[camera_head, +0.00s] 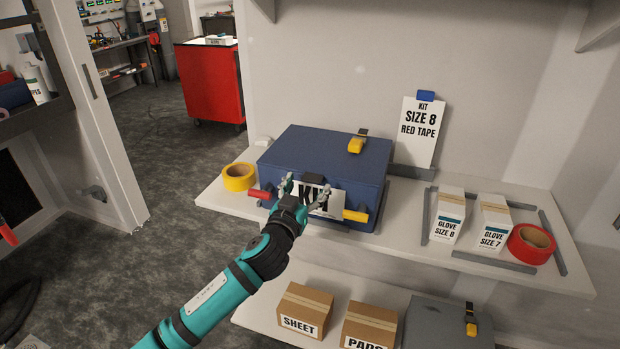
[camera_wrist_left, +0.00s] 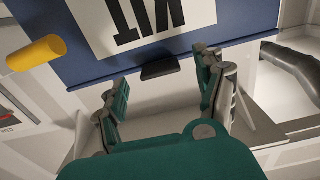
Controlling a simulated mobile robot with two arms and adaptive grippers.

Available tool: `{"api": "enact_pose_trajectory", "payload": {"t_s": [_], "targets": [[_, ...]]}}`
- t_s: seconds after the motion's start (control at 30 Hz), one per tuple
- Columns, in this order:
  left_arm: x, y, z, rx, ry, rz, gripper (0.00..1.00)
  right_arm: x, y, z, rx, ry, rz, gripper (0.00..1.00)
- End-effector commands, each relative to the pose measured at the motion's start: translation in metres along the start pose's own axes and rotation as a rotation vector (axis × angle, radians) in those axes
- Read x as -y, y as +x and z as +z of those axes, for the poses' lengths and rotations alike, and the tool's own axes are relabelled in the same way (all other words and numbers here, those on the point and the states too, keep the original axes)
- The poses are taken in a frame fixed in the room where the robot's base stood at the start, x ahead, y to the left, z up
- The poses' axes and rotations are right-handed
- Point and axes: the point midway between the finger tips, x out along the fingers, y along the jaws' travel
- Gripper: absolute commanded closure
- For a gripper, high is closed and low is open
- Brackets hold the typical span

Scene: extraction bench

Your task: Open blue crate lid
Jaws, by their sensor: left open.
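The blue crate (camera_head: 280,160) stands on the white shelf with its lid (camera_head: 318,144) closed. A white KIT label (camera_head: 327,205) is on its front, partly hidden by my left gripper. A black tab (camera_head: 314,179) sits at the top of the front, and the tab also shows in the left wrist view (camera_wrist_left: 160,67). My left gripper (camera_head: 307,187) is open in front of the crate, its fingers either side of the tab in the picture. In the left wrist view my left gripper (camera_wrist_left: 162,85) has nothing between its fingers; contact with the tab cannot be told. My right gripper is not in view.
A red handle (camera_head: 260,194) and a yellow handle (camera_head: 355,215) stick out at the crate's front. Yellow tape (camera_head: 238,184) lies left; glove boxes (camera_head: 448,218) and red tape (camera_head: 531,246) are right. A sign (camera_head: 418,145) stands behind.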

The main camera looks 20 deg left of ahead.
Motion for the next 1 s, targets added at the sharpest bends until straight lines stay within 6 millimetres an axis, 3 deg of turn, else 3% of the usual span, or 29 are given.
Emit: {"api": "enact_pose_trajectory", "payload": {"t_s": [0.2, 0.53, 1.0], "targets": [[0.0, 0.022, 0.0, 0.001, -0.001, 0.0, 0.29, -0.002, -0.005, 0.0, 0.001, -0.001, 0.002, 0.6], [-0.001, 0.026, 0.001, 0.001, 0.0, 0.001, 0.29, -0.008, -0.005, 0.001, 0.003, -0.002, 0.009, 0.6], [-0.001, 0.025, 0.001, 0.001, 0.0, 0.001, 0.89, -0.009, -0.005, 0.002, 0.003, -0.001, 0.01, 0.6]]}}
